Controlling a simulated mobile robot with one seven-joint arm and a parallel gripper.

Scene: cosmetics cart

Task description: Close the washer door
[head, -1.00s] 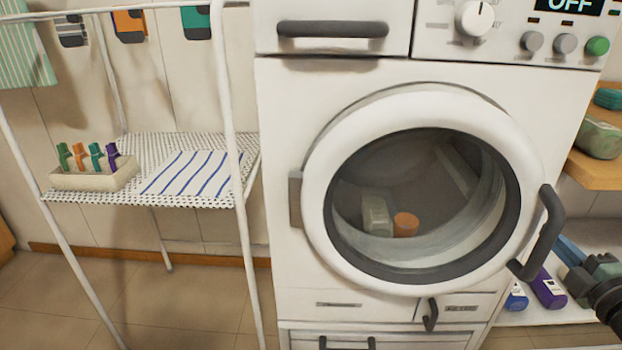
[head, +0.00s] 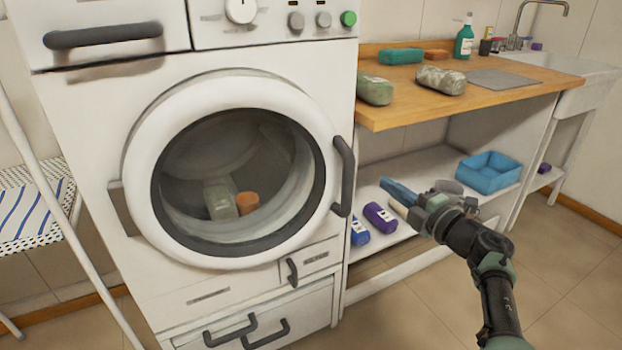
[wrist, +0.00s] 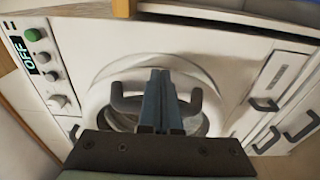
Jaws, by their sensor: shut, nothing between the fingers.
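The white washer (head: 80,130) fills the left half of the head view. Its round door (head: 150,150) has a white rim, dark glass and a dark grey handle (head: 343,178) on the right edge; the hinge is on the left. The door lies at or very near the washer front; I cannot tell whether it is latched. Behind the glass sit a pale item and an orange item. My gripper (head: 390,187) is shut and empty, right of the handle and apart from it in the picture. In the wrist view, my blue fingers (wrist: 160,85) cover part of the door (wrist: 205,70).
A wooden counter (head: 450,105) with bottles and sponges stands right of the washer. Below it, a white shelf (head: 375,200) holds purple and blue bottles and a blue basket (head: 490,172). A drying rack (head: 20,205) stands at the left. The floor (head: 560,270) is clear at lower right.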

